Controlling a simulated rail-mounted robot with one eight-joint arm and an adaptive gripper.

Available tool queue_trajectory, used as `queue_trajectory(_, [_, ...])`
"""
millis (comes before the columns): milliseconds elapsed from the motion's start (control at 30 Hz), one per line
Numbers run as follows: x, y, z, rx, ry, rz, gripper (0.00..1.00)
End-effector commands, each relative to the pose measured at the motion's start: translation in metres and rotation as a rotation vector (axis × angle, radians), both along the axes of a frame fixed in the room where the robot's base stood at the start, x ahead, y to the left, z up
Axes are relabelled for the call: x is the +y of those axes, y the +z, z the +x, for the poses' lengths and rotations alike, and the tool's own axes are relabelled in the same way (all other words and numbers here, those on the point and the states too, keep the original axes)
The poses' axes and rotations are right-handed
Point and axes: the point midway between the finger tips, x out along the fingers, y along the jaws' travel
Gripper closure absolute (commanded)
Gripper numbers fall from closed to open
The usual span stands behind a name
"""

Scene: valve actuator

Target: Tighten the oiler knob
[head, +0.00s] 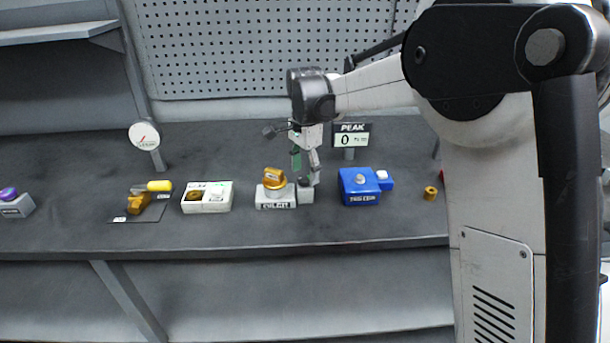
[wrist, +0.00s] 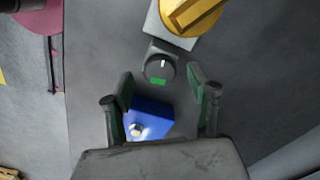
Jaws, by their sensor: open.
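A pale block (head: 275,203) with a dark label, apparently reading OILER, stands mid-bench and carries a large yellow knob (head: 274,179). The yellow knob also shows at the top of the wrist view (wrist: 192,14). A small grey block (head: 306,196) adjoins it on the right. In the wrist view a round dark knob (wrist: 159,66) with a white mark and a green patch sits beside the pale block. Which knob is the oiler knob I cannot tell for sure. My gripper (wrist: 161,84) is open and empty, pointing down above the dark knob, one finger on each side in that view.
A blue box (head: 359,188) with a pale button stands to the right, and a PEAK display (head: 351,136) behind. A white box (head: 207,197), a yellow-handled valve (head: 140,202) and a gauge (head: 144,136) are to the left. A small brass piece (head: 430,193) lies far right.

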Motion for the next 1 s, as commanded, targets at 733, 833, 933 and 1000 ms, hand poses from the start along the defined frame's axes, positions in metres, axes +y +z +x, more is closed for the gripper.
queue_trajectory(733, [0.0,0.102,0.0,0.0,0.0,0.0,0.46])
queue_trajectory(833, [0.0,0.102,0.0,0.0,0.0,0.0,0.46])
queue_trajectory(933, [0.0,0.102,0.0,0.0,0.0,0.0,0.46])
queue_trajectory(1000, [0.0,0.102,0.0,-0.001,0.0,0.001,0.46])
